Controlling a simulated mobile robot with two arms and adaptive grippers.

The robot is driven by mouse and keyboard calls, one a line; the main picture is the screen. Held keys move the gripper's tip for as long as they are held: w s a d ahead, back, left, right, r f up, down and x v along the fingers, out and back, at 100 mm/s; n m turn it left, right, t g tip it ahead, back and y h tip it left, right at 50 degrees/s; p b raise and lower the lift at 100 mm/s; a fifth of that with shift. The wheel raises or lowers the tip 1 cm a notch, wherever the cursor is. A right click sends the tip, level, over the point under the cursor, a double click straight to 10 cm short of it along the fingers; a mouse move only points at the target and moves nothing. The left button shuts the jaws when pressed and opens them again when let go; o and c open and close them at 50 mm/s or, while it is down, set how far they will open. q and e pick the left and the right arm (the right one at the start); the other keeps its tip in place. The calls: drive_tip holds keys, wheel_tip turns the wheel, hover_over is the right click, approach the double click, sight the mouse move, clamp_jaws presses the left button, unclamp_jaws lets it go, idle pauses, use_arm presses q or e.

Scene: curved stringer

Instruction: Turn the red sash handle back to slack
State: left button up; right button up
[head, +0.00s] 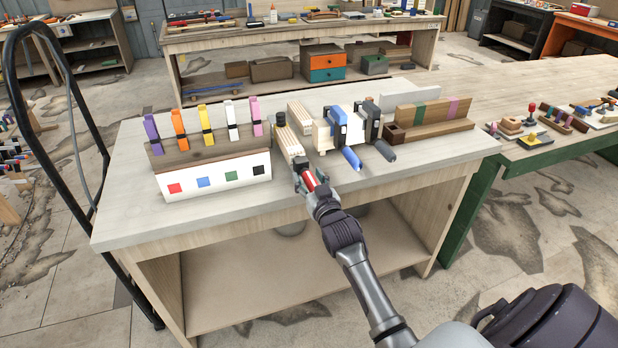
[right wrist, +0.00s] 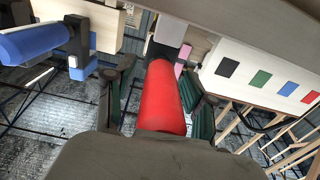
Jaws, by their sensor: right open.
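The red sash handle (head: 309,181) sticks out at the front edge of the pale workbench (head: 130,215), at the near end of a clamp with light wood strips (head: 289,140). In the right wrist view the red handle (right wrist: 163,98) is a smooth cylinder pointing toward the camera. My right gripper (head: 313,188) is at the handle, partly covering it. Its dark fingers stand on either side of the handle, with the jaws open; contact cannot be told. My left gripper is not in view.
Clamps with a blue handle (head: 351,158) and a dark grey handle (head: 386,151) stand just to the right. A wooden rack (head: 205,153) with coloured clips and a white panel (head: 215,178) with colour squares stand left. The bench's front left corner is clear.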

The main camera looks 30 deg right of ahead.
clamp_jaws()
idle(0.3)
